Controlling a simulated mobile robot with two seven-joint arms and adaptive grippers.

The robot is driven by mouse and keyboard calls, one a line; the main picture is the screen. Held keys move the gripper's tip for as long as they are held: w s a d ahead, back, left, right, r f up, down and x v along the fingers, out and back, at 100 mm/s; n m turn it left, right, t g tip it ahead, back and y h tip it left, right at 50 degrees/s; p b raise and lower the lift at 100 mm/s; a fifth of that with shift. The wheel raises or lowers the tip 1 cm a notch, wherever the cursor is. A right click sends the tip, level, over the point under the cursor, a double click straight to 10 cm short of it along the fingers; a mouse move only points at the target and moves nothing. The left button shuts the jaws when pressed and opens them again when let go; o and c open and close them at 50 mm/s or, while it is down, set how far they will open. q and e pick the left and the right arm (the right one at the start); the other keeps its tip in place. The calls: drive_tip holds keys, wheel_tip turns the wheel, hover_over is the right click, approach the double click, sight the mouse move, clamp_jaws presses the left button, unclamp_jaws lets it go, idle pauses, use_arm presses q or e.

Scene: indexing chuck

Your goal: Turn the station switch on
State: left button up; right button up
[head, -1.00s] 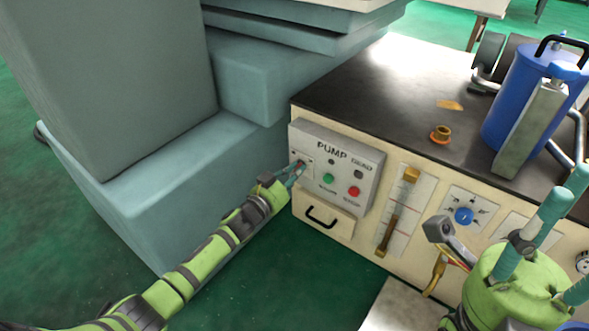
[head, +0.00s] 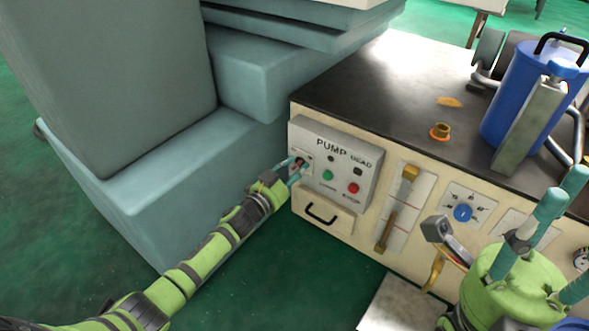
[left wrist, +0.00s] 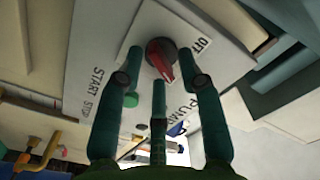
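The station switch (left wrist: 161,60) is a round knob, dark with a red grip, on the pump panel beside the word OFF in the left wrist view. In the head view, my gripper hides most of it at the left edge of the grey PUMP panel (head: 343,148). My left gripper (head: 297,168) is at the switch. In the left wrist view its fingers (left wrist: 163,58) stand on either side of the knob, with small gaps seeming to show. My right gripper (head: 546,247) is open and empty at the lower right, fingers spread.
A green button (head: 328,175) and a red button (head: 353,188) sit on the panel right of my left gripper. A drawer handle (head: 322,214) is below. A blue dial (head: 463,213) is farther right. Large grey-teal blocks (head: 170,180) stand close on the left.

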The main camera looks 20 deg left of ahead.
use_arm(q)
drive_tip(key=v, duration=1.2)
drive_tip(key=shift+r, duration=0.1)
idle(0.4)
